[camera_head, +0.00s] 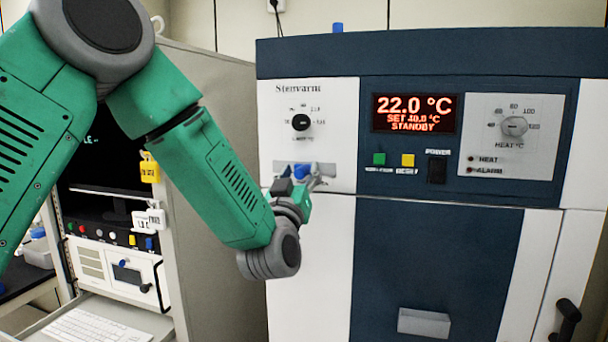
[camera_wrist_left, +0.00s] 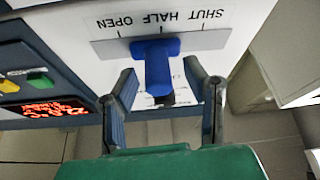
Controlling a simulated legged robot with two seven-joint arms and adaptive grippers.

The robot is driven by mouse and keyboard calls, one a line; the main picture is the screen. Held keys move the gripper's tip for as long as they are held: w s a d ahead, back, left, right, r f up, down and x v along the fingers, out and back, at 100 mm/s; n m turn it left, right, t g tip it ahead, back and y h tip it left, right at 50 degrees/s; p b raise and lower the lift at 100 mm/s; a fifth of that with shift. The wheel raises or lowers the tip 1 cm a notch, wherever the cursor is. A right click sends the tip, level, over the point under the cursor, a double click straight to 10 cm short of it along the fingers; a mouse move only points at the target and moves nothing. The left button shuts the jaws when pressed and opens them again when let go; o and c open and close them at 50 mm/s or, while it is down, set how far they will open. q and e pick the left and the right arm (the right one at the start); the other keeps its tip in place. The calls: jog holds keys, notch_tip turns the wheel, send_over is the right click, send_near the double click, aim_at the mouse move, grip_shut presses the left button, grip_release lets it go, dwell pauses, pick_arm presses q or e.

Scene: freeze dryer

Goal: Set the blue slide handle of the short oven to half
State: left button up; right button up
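The short oven (camera_head: 420,52) is a dark blue and white cabinet that fills the right of the head view. Its blue slide handle (camera_head: 301,170) sits on a grey slide plate below the black knob. In the left wrist view, the handle (camera_wrist_left: 156,68) is near the HALF mark, between the OPEN and SHUT marks; the labels appear upside down. My left gripper (camera_head: 304,188) is at the plate. In the wrist view, its fingers (camera_wrist_left: 159,72) are open on either side of the handle, with visible gaps. The head view partly hides the fingertips.
A black knob (camera_head: 301,122), a lit display (camera_head: 414,113), buttons and a grey heat dial (camera_head: 514,126) are on the oven's panel. A grey handle block (camera_head: 424,322) juts out below. A rack with a keyboard (camera_head: 92,325) stands at left.

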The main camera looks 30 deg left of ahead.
pick_arm(q)
jog(key=shift+s+a+f, duration=0.15)
jog(key=shift+a, duration=0.1)
jog(key=shift+s+a+f, duration=0.15)
jog(key=shift+s+f, duration=0.1)
jog(key=d+r+v, duration=0.1)
jog(key=d+v, duration=0.1)
jog(key=v, duration=0.9)
jog(key=s+d+f+m+g+h+b, duration=0.1)
jog(key=s+f+m+g+h+b, duration=0.25)
jog(key=f, duration=1.55)
jog(key=s+d+f+m+g+h+b, duration=0.1)
jog(key=f+g+h+b, duration=0.35)
jog(key=f, duration=1.35)
jog(key=s+a+f+m+g+y+b, duration=0.1)
jog(key=s+f+g+b, duration=0.7)
jog(key=s+f, duration=1.7)
jog(key=f+g, duration=0.1)
jog(key=g, duration=0.4)
jog(key=shift+a+f, duration=0.2)
jog(key=shift+f, duration=0.1)
pick_arm(e)
notch_tip(320, 180, down, 16)
jog(key=shift+a+r, duration=0.2)
jog(key=shift+a, duration=0.1)
